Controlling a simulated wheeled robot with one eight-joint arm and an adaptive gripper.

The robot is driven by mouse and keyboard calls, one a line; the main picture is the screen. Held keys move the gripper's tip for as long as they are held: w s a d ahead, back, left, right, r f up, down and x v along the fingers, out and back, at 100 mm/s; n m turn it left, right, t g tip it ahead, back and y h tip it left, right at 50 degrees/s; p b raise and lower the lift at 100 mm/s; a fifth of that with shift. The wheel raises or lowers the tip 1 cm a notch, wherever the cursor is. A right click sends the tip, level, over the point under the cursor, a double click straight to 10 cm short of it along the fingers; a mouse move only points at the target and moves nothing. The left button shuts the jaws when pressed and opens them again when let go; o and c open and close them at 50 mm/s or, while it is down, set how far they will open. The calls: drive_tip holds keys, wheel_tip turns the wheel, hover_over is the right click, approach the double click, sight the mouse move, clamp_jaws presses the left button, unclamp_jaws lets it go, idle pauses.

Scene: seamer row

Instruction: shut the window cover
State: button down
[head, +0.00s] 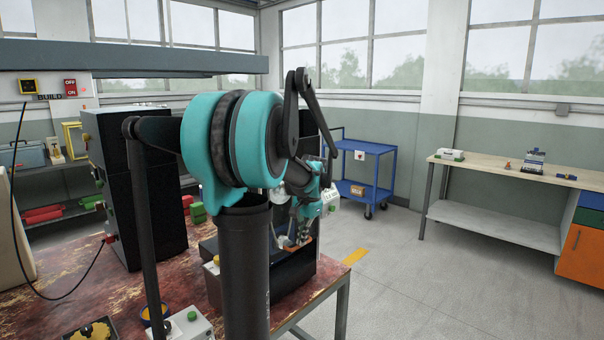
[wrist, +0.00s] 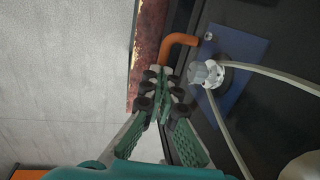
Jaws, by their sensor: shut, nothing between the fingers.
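My gripper (wrist: 160,88) is shut, with its fingertips together and nothing between them. In the wrist view the fingertips are next to an orange bent bar (wrist: 181,40) on a dark machine (wrist: 262,28). I cannot tell if they touch it. A blue plate (wrist: 243,50) lies on the machine's face, with a pale fitting and two hoses over it. In the head view my gripper (head: 302,238) is low at the right side of the machine (head: 283,300), which my arm partly hides. I cannot make out for sure which part is the window cover, or how it stands.
The machine stands on a worn red table (head: 68,268) near its right edge. A tall black cabinet (head: 145,190) stands to the left. A blue cart (head: 372,148) and a workbench (head: 500,168) stand behind. The grey floor between is clear.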

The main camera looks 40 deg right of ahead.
wheel_tip(320, 180, down, 11)
drive_tip(key=shift+r, duration=0.2)
idle(0.3)
wheel_tip(320, 180, up, 14)
drive_tip(key=s, duration=0.2)
drive_tip(key=shift+s+d, duration=0.2)
